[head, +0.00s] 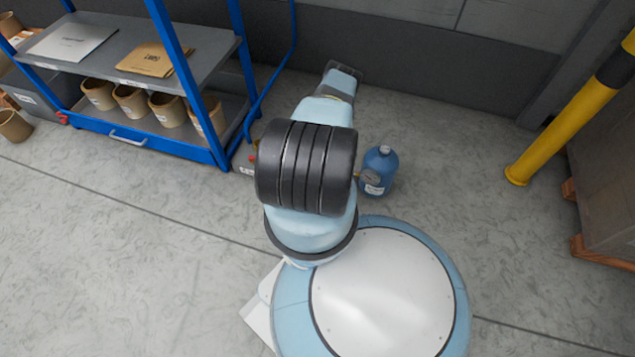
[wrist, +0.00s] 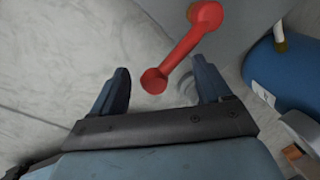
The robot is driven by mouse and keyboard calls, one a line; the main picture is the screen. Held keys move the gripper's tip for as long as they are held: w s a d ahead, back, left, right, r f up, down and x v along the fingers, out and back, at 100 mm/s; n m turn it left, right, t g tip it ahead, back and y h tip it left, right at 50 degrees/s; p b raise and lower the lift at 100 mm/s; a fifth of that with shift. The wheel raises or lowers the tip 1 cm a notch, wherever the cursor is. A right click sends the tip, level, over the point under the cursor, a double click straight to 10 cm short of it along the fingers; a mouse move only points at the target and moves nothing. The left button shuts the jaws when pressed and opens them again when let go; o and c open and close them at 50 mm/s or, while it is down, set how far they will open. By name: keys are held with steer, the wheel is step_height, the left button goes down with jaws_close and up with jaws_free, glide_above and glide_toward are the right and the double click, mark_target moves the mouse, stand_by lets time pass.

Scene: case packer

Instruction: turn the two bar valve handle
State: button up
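In the wrist view, a red valve handle (wrist: 185,50) shows as a bar with a rounded knob at each end. It slants from the upper right down to between the fingers of my gripper (wrist: 160,68). My gripper is open, with one finger on each side of the lower knob. There is a visible gap to both fingers, so it does not look gripped. I cannot tell how deep the knob lies between them. In the head view, my arm hides the gripper, and I cannot make out the handle clearly.
A blue bottle (head: 380,172) with a gauge stands on the floor right of my arm; a blue cylinder (wrist: 285,75) is at the right of the wrist view. A blue-framed shelf (head: 150,146) with tan pots is on the left. A yellow post (head: 565,135) stands right.

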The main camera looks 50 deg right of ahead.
steer(key=shift+s+a, duration=0.1)
step_height(320, 180, up, 13)
steer(key=a, duration=0.2)
steer(key=shift+w+a+r, duration=0.2)
steer(key=shift+w+a, duration=0.05)
steer(key=shift+w, duration=0.1)
stand_by(0.6)
